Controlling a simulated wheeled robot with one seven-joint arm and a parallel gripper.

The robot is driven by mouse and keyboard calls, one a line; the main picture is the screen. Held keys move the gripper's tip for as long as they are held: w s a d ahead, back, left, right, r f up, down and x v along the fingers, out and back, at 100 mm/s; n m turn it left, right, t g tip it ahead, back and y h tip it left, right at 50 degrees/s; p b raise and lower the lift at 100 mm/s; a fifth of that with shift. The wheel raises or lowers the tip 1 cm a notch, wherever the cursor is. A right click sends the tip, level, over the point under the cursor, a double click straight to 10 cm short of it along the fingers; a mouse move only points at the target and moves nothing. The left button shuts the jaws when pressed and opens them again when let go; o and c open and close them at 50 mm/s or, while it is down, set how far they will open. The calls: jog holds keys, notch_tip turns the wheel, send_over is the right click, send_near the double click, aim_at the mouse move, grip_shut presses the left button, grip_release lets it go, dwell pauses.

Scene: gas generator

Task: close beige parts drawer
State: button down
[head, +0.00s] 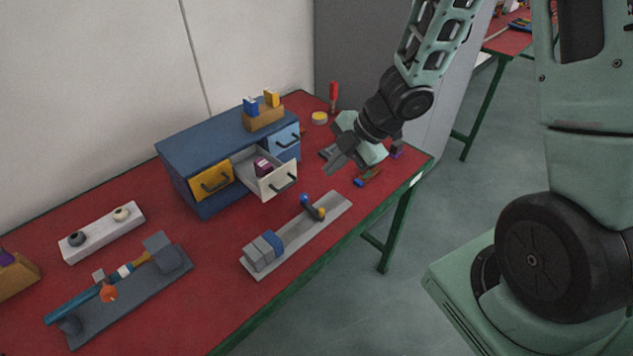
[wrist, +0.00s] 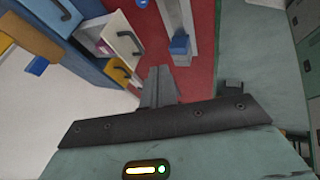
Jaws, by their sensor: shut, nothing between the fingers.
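The beige parts drawer (head: 276,184) is pulled out of the blue cabinet (head: 203,146) on the red table. It has a dark handle and a dark purple item (head: 262,167) inside. In the wrist view the beige drawer (wrist: 119,38) shows at the upper left, ahead of the fingers. My gripper (head: 333,168) is in the air to the right of the drawer, apart from it. Its fingers (wrist: 158,82) are together and hold nothing.
A yellow drawer (head: 212,183) and a light blue drawer (head: 286,137) flank the beige one. A grey fixture with a blue-knobbed lever (head: 330,207) lies in front. A wooden block with blue and yellow pieces (head: 264,119) stands on the cabinet. A red screwdriver (head: 333,92) stands behind my gripper.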

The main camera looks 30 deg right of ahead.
jog(key=w+a+f, duration=0.6)
jog(key=f, duration=0.3)
jog(key=shift+w+b, duration=0.3)
jog(key=shift+b, duration=0.1)
jog(key=shift+r, duration=0.1)
